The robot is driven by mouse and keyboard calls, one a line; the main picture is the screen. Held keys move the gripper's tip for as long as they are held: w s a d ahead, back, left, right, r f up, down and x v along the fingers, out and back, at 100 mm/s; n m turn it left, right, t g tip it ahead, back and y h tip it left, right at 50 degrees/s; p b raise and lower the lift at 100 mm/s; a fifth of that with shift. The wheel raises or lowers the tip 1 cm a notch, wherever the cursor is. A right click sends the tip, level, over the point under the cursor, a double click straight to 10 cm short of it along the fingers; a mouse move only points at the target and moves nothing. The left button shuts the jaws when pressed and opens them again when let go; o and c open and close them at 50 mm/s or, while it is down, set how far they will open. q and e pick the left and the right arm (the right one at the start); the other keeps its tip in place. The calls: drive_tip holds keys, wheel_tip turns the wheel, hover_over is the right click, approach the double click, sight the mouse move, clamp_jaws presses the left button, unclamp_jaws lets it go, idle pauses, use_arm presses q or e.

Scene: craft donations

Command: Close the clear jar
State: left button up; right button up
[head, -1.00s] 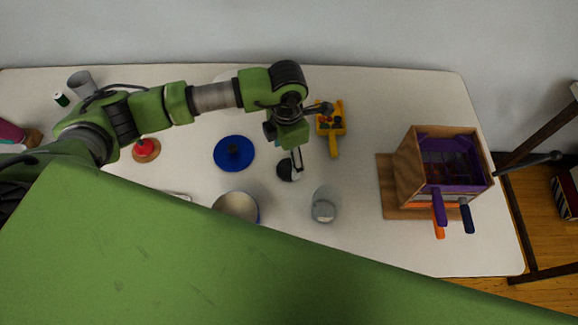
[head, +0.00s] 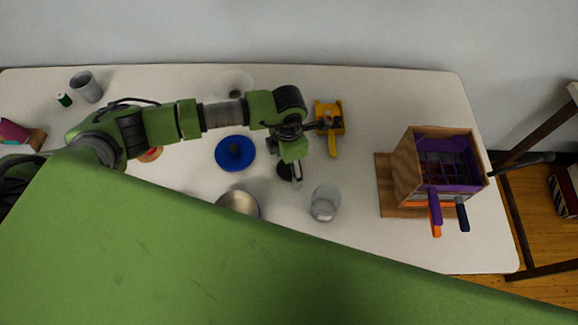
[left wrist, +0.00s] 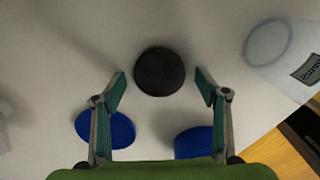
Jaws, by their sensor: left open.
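The clear jar (head: 325,203) stands upright with an open top on the white table, right of the blue pot. In the left wrist view the jar (left wrist: 270,45) is at the upper right, with a label on its side. A round black lid (head: 283,171) lies on the table up and left of the jar. In the left wrist view the lid (left wrist: 159,71) appears between my fingertips. My left gripper (head: 294,175) is open and empty above the lid, fingers pointing down at it. The height gap is hard to judge. My right gripper is out of view.
A blue lid (head: 227,158) and a blue-sided pot (head: 240,203) lie to the left. A yellow toy (head: 332,145) is behind the gripper, and a wooden box (head: 405,170) stands right. My green body panel hides the table's front left.

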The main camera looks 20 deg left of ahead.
sight(289, 168)
use_arm(q)
drive_tip(key=shift+c, duration=0.2)
drive_tip(key=c, duration=0.8)
drive_tip(key=shift+o, duration=0.2)
wheel_tip(289, 168, up, 10)
drive_tip(key=b, duration=0.2)
